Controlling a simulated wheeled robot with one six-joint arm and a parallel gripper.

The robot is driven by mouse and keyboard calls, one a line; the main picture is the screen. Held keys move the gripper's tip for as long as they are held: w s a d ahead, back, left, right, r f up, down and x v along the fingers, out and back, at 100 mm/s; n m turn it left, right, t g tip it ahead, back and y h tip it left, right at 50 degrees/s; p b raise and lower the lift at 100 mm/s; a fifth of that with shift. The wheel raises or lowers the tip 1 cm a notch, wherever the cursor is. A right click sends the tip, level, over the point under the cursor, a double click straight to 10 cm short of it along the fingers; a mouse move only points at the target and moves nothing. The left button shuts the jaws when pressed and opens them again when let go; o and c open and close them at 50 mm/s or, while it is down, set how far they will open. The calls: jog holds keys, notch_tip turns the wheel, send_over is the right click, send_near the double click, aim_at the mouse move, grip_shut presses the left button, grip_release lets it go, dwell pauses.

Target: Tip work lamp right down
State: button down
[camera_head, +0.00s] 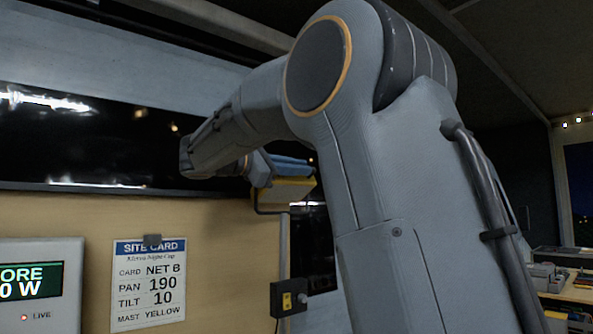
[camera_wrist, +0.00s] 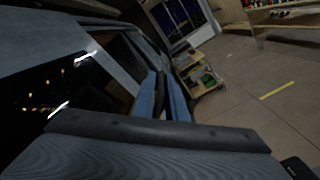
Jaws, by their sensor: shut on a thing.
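The work lamp (camera_head: 287,193) is a yellow box-shaped head on a dark bracket, at the top of a thin upright beside the tan panel in the head view. My gripper (camera_head: 290,163), with blue fingers, is at the lamp's upper edge and shut on it. The grip point itself is mostly hidden by the fingers and my wrist. In the wrist view, the blue fingers of my gripper (camera_wrist: 163,88) stand close together with a dark narrow part between them. The lamp's front face is not clear in that view.
A small switch box (camera_head: 289,298) with a yellow switch is below the lamp. A site card (camera_head: 149,284) reading tilt 10 and a display unit (camera_head: 40,285) are on the left. A dark glossy screen (camera_head: 90,140) is behind. Open floor (camera_wrist: 250,80) shows in the wrist view.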

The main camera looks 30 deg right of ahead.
jog(key=shift+f, duration=0.45)
jog(key=c, duration=1.8)
grip_release()
jog(key=shift+c, duration=0.2)
jog(key=shift+r, duration=0.15)
jog(key=shift+a, duration=0.25)
jog(key=s+a+b, duration=0.1)
jog(key=a, duration=0.6)
jog(key=shift+a, duration=0.15)
jog(key=shift+s+r, duration=0.1)
